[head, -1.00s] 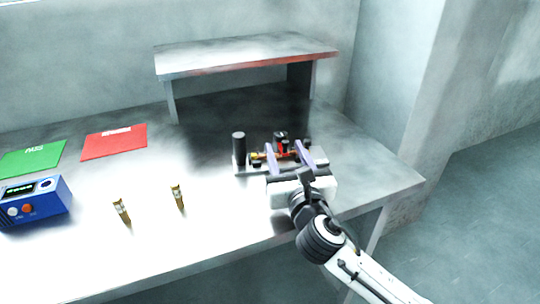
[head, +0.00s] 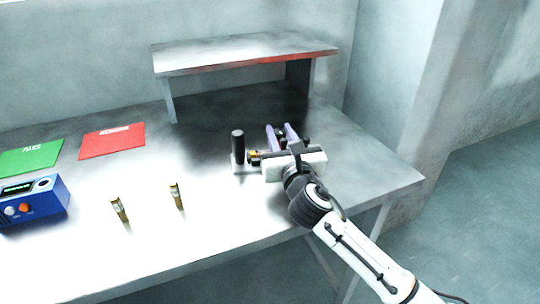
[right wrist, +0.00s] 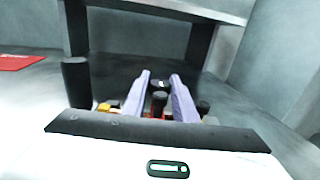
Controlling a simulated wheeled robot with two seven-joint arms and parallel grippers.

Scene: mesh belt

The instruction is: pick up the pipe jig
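The pipe jig (head: 238,168) is a pale base plate on the table with an upright black cylinder at its left end and brass, red and dark parts. My right gripper (head: 279,126) is over its right part and hides much of it. In the right wrist view, the two lilac fingers (right wrist: 160,76) stand close on either side of a dark, knobbed part of the jig (right wrist: 159,102). They look shut on it, though the contact itself is hard to see. The jig rests on the table. My left gripper is not in view.
Two brass fittings (head: 119,210) (head: 177,196) stand on the table (head: 200,230) left of the jig. A blue tester box (head: 33,200), a green mat (head: 30,158) and a red mat (head: 112,142) lie further left. A raised shelf (head: 240,55) stands behind.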

